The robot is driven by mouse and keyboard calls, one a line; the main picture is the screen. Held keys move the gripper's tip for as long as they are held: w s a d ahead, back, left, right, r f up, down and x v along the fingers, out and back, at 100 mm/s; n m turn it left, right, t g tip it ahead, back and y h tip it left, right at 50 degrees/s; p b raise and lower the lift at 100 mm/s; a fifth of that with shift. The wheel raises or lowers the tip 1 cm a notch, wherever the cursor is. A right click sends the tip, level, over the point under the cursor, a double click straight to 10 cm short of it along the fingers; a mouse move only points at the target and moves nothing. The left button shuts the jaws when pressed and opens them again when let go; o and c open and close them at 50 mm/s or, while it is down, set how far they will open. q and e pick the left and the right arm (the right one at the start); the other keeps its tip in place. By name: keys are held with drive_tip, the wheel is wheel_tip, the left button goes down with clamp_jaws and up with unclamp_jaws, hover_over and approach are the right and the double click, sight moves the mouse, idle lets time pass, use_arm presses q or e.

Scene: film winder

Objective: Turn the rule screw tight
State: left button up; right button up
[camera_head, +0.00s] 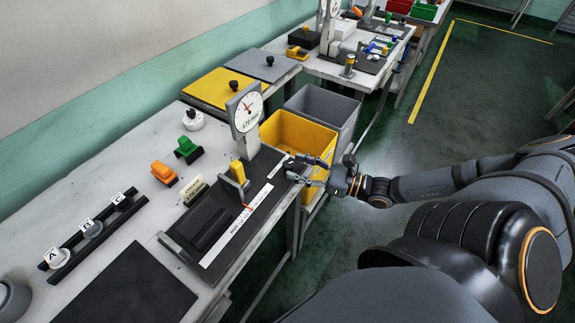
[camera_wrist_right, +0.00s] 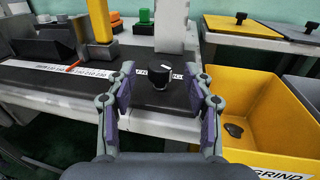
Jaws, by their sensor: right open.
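The rule screw (camera_wrist_right: 159,72) looks to be the black round knob on the dark end plate of the winder in the right wrist view, with a white mark on its top. A small white label with lettering too small to read lies behind it. The white rule strip (camera_head: 235,226) with a red pointer (camera_head: 249,207) runs along the winder's front. My right gripper (camera_head: 298,168) is at that end of the winder, open. In the wrist view its fingers (camera_wrist_right: 160,76) stand either side of the knob with gaps; contact is not visible. My left gripper is out of view.
A yellow post (camera_head: 238,172) and a dial gauge (camera_head: 246,107) stand behind the rule. A yellow bin (camera_head: 300,132) and a grey bin (camera_head: 325,105) are beside the table end. Orange (camera_head: 163,173) and green (camera_head: 188,150) blocks lie on the table.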

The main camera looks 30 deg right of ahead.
sight(289, 164)
drive_tip(key=x, duration=0.1)
drive_tip(key=b+x, duration=0.1)
drive_tip(key=shift+w+a+f, duration=0.15)
drive_tip(key=shift+w+f, duration=0.05)
drive_tip(key=shift+w, duration=0.05)
drive_tip(key=shift+w+a+r+b, duration=0.25)
drive_tip(key=shift+w+b, duration=0.1)
drive_tip(key=shift+w, duration=0.05)
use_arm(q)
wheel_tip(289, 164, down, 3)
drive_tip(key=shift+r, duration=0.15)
use_arm(e)
clamp_jaws()
